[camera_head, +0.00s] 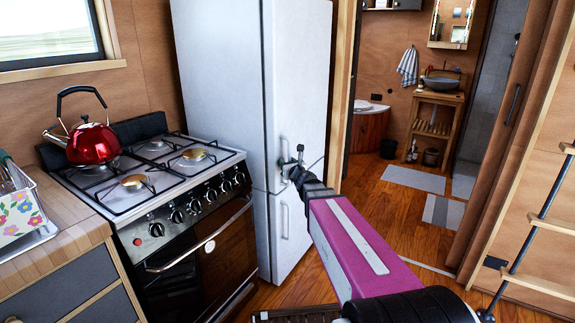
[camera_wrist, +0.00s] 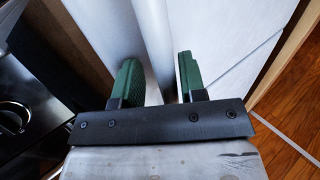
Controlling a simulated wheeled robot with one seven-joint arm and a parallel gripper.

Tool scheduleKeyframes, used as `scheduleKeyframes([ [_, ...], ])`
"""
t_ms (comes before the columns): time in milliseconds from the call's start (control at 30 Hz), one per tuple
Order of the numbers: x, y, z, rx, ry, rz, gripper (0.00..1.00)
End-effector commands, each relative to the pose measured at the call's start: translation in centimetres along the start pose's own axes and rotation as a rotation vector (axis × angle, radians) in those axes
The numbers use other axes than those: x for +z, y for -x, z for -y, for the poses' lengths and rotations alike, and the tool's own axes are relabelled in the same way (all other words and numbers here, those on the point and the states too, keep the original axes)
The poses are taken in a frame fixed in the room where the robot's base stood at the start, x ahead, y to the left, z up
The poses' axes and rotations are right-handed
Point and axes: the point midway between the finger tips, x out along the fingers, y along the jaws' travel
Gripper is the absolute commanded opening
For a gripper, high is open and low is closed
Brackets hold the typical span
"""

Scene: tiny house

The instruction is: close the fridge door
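The tall white fridge (camera_head: 220,70) stands right of the stove, with an upper door (camera_head: 302,80) and a lower door (camera_head: 290,225) on its right-hand face, each with a vertical handle. My gripper (camera_head: 294,158) is at the bottom of the upper door, by its handle. In the wrist view my two green fingers (camera_wrist: 158,80) are spread apart.
A black gas stove (camera_head: 165,215) with a red kettle (camera_head: 93,143) stands left of the fridge. A doorway to a bathroom opens at the right, with mats (camera_head: 413,179) on the wooden floor. A ladder (camera_head: 540,225) stands at the right edge.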

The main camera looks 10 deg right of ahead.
Motion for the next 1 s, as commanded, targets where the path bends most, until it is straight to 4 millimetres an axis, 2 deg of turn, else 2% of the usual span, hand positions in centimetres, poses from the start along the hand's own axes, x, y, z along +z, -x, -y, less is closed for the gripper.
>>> scheduleKeyframes([
  [133,0.0,0.6,0.0,0.000,0.000,0.000,0.41],
  [267,0.0,2.0,0.0,-0.002,0.000,-0.001,0.41],
  [700,0.1,9.8,-0.1,0.000,0.000,0.000,0.41],
  [833,0.0,10.7,-0.2,0.001,0.000,0.001,0.41],
  [1000,0.0,10.8,-0.1,0.001,0.000,0.001,0.41],
])
